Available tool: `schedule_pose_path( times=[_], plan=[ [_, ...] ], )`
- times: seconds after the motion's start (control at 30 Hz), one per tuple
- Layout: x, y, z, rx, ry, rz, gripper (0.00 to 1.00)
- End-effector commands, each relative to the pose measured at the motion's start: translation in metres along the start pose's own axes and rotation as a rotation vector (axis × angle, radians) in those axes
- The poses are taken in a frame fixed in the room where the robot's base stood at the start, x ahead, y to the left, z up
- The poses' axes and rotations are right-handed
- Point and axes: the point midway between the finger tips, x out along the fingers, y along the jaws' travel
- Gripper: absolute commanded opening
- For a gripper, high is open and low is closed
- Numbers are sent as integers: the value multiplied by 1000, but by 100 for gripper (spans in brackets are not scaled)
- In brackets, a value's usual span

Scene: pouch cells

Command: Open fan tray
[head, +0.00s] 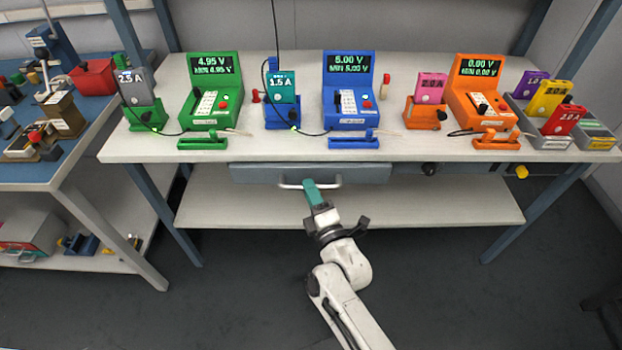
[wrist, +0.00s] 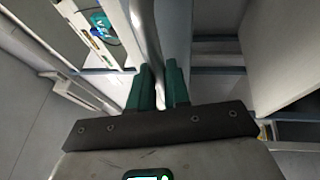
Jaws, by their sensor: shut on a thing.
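The fan tray (head: 260,173) is a grey drawer front under the white bench top, with a pale bar handle (head: 333,182) along its front. In the head view the drawer front looks about level with the bench's front edge; how far it stands out cannot be told. The fingers hide part of the handle.
Green (head: 212,90), blue (head: 348,90) and orange (head: 482,90) testers stand on the bench top (head: 300,145), with several coloured cells beside them. Two knobs, one black (head: 429,169) and one yellow (head: 521,172), sit right of the tray. A lower shelf (head: 430,207) is clear.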

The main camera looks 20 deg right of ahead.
Motion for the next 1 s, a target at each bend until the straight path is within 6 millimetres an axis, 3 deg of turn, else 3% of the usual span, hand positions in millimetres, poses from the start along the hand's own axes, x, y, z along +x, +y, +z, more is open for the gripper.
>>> schedule_pose_path(
  times=[0.6,0.8,1.0],
  plan=[
    [-147,32,-60,2,0,-10,0],
    [-183,38,-75,1,-1,-7,0],
    [-201,41,-83,1,-1,-5,0]
  ],
)
